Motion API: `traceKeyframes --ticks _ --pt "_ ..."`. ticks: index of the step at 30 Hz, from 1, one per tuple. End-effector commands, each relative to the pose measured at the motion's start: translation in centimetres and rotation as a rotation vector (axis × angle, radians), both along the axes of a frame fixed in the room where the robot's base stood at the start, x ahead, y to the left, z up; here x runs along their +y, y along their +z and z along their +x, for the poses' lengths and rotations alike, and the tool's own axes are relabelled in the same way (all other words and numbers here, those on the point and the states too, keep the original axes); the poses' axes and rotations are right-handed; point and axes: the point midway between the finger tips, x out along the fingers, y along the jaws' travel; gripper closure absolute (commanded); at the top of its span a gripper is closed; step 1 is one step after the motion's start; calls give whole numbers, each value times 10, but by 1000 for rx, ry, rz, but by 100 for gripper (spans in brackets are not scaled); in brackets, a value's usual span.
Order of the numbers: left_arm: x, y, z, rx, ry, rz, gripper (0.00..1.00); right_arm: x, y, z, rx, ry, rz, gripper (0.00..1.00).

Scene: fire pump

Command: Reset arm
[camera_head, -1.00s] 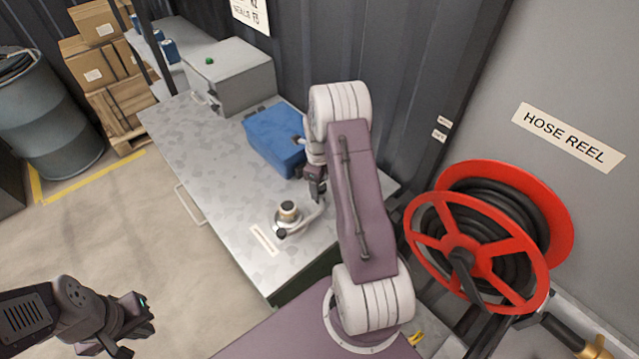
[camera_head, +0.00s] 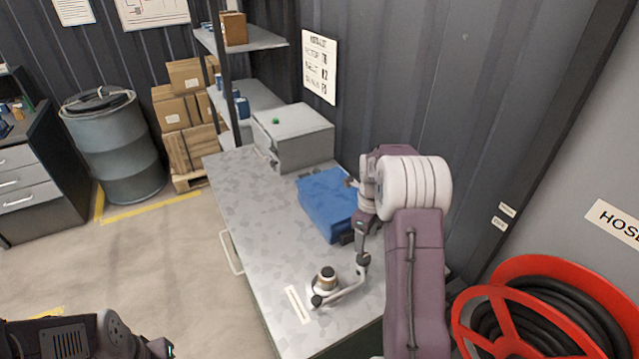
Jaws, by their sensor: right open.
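My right arm reaches in from the lower right over the metal bench (camera_head: 260,230). My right gripper (camera_head: 361,250) is open and points down above the bench, beside the blue case (camera_head: 328,203). Just below it is a small round metal fitting (camera_head: 325,278) with a curved grey lever (camera_head: 345,292). The gripper is close to the lever's raised end; I cannot tell whether they touch. My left gripper (camera_head: 158,348) is at the bottom left edge, over the floor and mostly cut off. Its fingers do not show clearly.
A grey box with a green button (camera_head: 295,135) stands at the bench's far end, near a shelf (camera_head: 240,42). The red hose reel (camera_head: 540,310) is at the lower right. A drum (camera_head: 112,150) and cartons (camera_head: 180,105) stand behind open floor (camera_head: 150,260).

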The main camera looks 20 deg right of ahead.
Motion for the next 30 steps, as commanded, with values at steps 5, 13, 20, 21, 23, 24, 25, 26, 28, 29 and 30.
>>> traceKeyframes --ticks 5,13,20,21,23,24,25,26,28,29,30 --pt "0 -1 0 0 0 0 100 8 1 5 -6 21 -2 37" --pt "0 -12 0 0 0 0 100 123 41 -19 -63 403 -17 37" --pt "0 -16 0 0 0 0 100 184 21 -103 -39 1296 -45 37" --pt "0 -16 0 0 0 0 100 189 16 -118 -32 1466 -52 37" --pt "0 -16 0 0 0 0 100 192 6 -138 -20 1714 -60 37" --pt "0 -16 0 0 0 0 100 192 0 -149 -11 1868 -65 37" --pt "0 -15 0 0 0 0 100 192 -4 -156 -4 1976 -67 37" --pt "0 -15 0 0 0 0 100 192 -8 -161 2 2077 -69 37" --pt "0 -15 0 0 0 0 100 192 -13 -166 6 2277 -86 37" --pt "0 -15 0 0 0 0 100 192 -13 -164 4 2346 -101 37" --pt "0 -15 0 0 0 0 100 192 -12 -160 1 2423 -123 37"
